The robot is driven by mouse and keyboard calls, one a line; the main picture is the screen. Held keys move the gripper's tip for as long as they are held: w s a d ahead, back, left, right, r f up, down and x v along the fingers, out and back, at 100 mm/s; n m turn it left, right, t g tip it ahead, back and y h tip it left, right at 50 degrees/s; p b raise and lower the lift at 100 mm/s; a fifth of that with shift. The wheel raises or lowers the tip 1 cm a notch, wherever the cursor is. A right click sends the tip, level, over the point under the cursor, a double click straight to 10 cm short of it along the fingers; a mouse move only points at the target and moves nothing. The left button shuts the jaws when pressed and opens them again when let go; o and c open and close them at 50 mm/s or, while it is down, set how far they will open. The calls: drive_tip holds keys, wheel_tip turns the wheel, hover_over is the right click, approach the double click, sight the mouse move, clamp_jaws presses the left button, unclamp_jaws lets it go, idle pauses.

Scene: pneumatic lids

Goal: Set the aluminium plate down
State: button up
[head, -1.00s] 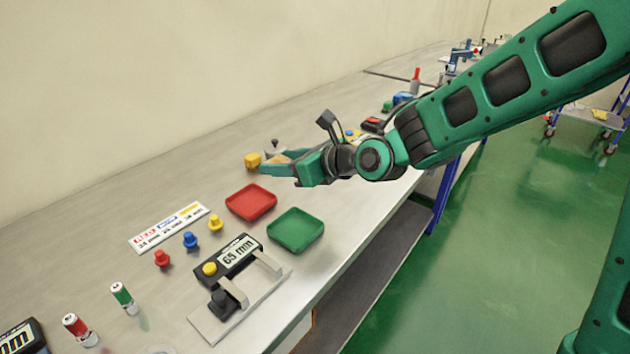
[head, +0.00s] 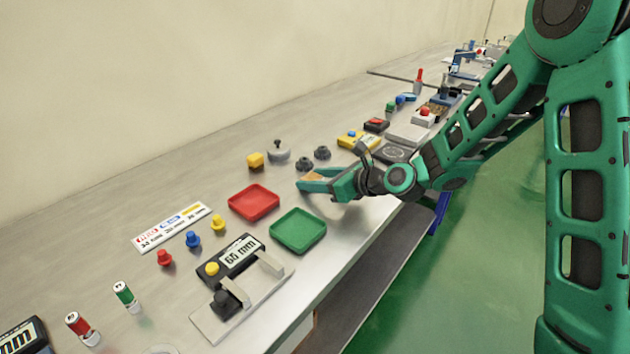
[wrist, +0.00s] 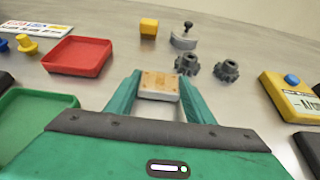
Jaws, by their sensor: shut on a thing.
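My gripper (head: 312,183) is shut on a small rectangular piece (wrist: 159,86), tan on top with a pale grey front edge, which I take to be the aluminium plate. In the wrist view it sits between the green fingertips. In the head view the plate (head: 318,177) shows only as a tan patch, partly hidden by the fingers. It is low over the bench (head: 215,170), to the right of the red tray (head: 254,202) and behind the green tray (head: 298,231). I cannot tell whether the plate touches the bench.
Beyond the gripper are two dark gears (wrist: 187,65), a grey weight with a knob (wrist: 184,38) and a yellow block (wrist: 149,28). A yellow box with a blue button (wrist: 292,80) stands right. A gauge reading 60 mm (head: 238,257) is in front.

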drive_tip(key=shift+f, duration=0.2)
drive_tip(key=o, duration=1.1)
drive_tip(key=shift+f, duration=0.1)
drive_tip(key=shift+o, duration=0.2)
